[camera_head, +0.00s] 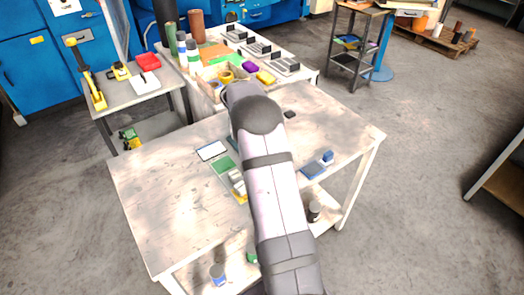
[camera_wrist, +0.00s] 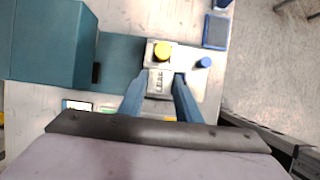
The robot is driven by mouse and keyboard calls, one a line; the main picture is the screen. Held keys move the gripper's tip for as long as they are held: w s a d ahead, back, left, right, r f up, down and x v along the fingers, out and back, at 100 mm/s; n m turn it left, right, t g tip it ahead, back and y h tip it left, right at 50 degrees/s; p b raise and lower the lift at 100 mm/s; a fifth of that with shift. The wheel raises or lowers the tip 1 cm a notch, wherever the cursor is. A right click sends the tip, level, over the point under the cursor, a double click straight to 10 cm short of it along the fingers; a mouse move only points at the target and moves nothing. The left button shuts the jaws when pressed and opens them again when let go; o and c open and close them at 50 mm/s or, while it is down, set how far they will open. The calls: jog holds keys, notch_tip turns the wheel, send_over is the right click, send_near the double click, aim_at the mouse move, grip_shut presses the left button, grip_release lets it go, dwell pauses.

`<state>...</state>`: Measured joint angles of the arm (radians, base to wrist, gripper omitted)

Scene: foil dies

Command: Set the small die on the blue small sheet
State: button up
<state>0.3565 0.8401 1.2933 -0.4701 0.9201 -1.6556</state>
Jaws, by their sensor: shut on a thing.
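My gripper (camera_wrist: 158,88) has its two blue fingers shut on a small silver die (camera_wrist: 160,80) with raised letters on its face. The die shows between the fingertips in the wrist view, in front of a pale metal part with a yellow knob (camera_wrist: 162,50). Whether it touches that part I cannot tell. The blue small sheet (camera_head: 313,169) lies flat near the right side of the table, to the right of my arm. It also shows in the wrist view (camera_wrist: 216,32), at the upper right, apart from the gripper. My arm hides the gripper in the head view.
A teal block-shaped body (camera_wrist: 50,42) stands close left of the gripper, with a blue knob (camera_wrist: 204,62) on the right. A blue block (camera_head: 328,156) stands beside the blue sheet. A green sheet (camera_head: 223,165), a white sheet (camera_head: 212,150) and silver blocks (camera_head: 237,180) lie left.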

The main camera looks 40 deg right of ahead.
jog(key=shift+f+p, duration=0.6)
jog(key=shift+f, duration=1.5)
jog(key=shift+f, duration=0.15)
jog(key=o, duration=0.8)
jog(key=shift+o, duration=0.2)
jog(key=b+v, duration=0.3)
jog(key=v, duration=0.9)
